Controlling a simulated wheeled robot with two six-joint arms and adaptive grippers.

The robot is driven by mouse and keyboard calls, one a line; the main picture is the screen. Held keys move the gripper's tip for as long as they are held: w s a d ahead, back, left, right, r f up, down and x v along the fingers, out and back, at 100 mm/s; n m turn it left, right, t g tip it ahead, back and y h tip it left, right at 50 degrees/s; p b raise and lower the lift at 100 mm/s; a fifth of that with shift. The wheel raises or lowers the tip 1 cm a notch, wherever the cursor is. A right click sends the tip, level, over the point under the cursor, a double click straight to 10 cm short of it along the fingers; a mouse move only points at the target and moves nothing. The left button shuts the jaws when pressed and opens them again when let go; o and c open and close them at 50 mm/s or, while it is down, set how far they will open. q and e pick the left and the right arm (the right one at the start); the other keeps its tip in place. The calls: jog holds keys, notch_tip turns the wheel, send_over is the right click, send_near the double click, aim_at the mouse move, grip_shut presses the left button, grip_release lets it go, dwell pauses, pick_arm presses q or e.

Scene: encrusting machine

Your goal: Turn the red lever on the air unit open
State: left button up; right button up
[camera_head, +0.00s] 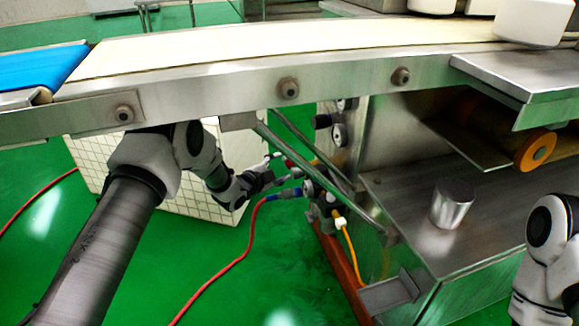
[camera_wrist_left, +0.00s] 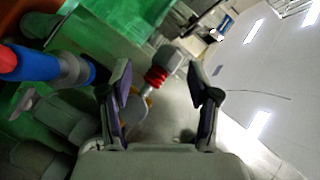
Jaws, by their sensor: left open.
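The air unit (camera_head: 322,200) is a small cluster of dark and metal fittings low on the machine's frame, under the conveyor. A small red part (camera_head: 290,163), which looks like the red lever, shows at my left gripper (camera_head: 284,168). In the left wrist view, a red ribbed part (camera_wrist_left: 157,78) with a grey end lies between the two open fingers of my left gripper (camera_wrist_left: 158,82). Whether a finger touches it I cannot tell. The lever's angle is not clear. My right arm shows at the right edge, but its gripper is out of view.
A blue fitting (camera_head: 285,193) with a red hose (camera_head: 240,256) sits just below my left gripper. A yellow hose (camera_head: 351,255) hangs from the unit. The conveyor frame (camera_head: 220,90) passes above my left arm, and a slanted metal brace (camera_head: 318,170) is close by.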

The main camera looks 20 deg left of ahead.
aim_at(285, 161)
pick_arm(q)
jog(key=b+x, duration=0.1)
jog(key=x, duration=0.1)
jog(key=b+x, duration=0.1)
jog(key=x, duration=0.1)
jog(key=shift+w+d+r+b, duration=0.15)
jog(key=shift+w+b, duration=0.15)
jog(key=shift+w, duration=0.1)
pick_arm(e)
jog(key=f, duration=0.2)
jog(key=w+f, duration=0.1)
jog(key=f, duration=0.1)
jog(key=shift+w, duration=0.1)
pick_arm(q)
jog(key=shift+w+r, duration=0.15)
jog(key=shift+w, duration=0.05)
pick_arm(e)
jog(key=shift+w, duration=0.1)
pick_arm(q)
jog(key=shift+r, duration=0.1)
